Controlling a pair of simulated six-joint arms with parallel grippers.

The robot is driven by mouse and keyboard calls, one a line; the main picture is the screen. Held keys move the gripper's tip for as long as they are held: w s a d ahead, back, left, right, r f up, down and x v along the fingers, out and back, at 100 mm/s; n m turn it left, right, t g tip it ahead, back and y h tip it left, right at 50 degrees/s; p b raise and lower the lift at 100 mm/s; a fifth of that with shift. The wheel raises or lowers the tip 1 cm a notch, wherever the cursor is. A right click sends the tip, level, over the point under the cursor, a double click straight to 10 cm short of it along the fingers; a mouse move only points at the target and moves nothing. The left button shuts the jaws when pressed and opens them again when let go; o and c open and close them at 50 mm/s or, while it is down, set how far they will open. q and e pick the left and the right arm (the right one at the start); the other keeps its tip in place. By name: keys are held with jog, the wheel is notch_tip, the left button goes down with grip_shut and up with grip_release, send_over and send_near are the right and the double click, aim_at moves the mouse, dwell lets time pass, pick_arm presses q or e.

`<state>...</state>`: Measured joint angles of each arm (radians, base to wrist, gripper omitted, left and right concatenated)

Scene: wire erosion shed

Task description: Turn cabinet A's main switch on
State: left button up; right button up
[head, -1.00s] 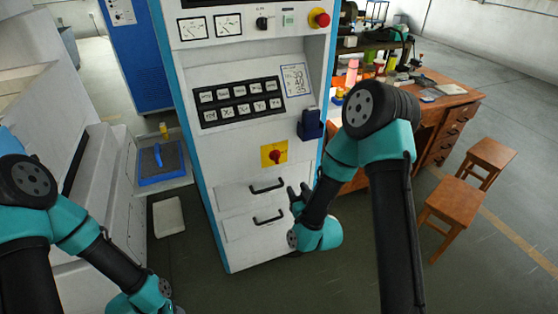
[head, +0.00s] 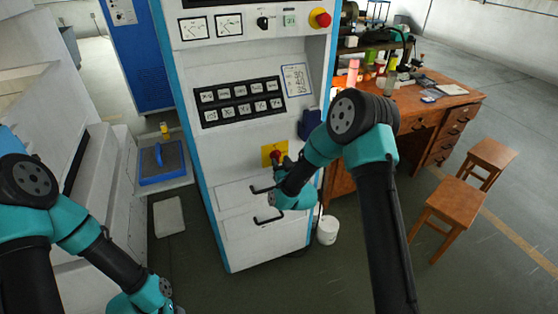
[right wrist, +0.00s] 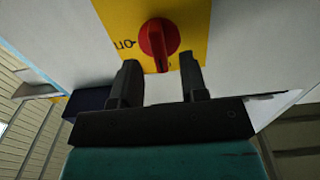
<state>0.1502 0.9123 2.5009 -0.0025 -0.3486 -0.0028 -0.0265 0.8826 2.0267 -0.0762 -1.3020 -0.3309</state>
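Cabinet A's main switch is a red rotary knob (right wrist: 157,38) on a yellow plate (right wrist: 185,18) on the white cabinet front. In the head view the yellow plate (head: 268,150) sits below the black button panel, and my right gripper partly covers the knob. My right gripper (right wrist: 158,72) is open, its two fingers pointing at the knob from just below it in the wrist picture. The knob is not between the fingertips. In the head view the right gripper (head: 281,166) is at the switch. My left arm is at the lower left, and its gripper is out of the picture.
Two drawer handles, an upper one (head: 263,188) and a lower one (head: 268,219), stick out below the switch. A dark blue box (head: 309,124) is mounted to its right. A red emergency button (head: 320,17) is above. A white bucket (head: 327,230) stands on the floor.

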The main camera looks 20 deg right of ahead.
jog(key=shift+w+a, duration=0.1)
jog(key=shift+w, duration=0.95)
grip_shut()
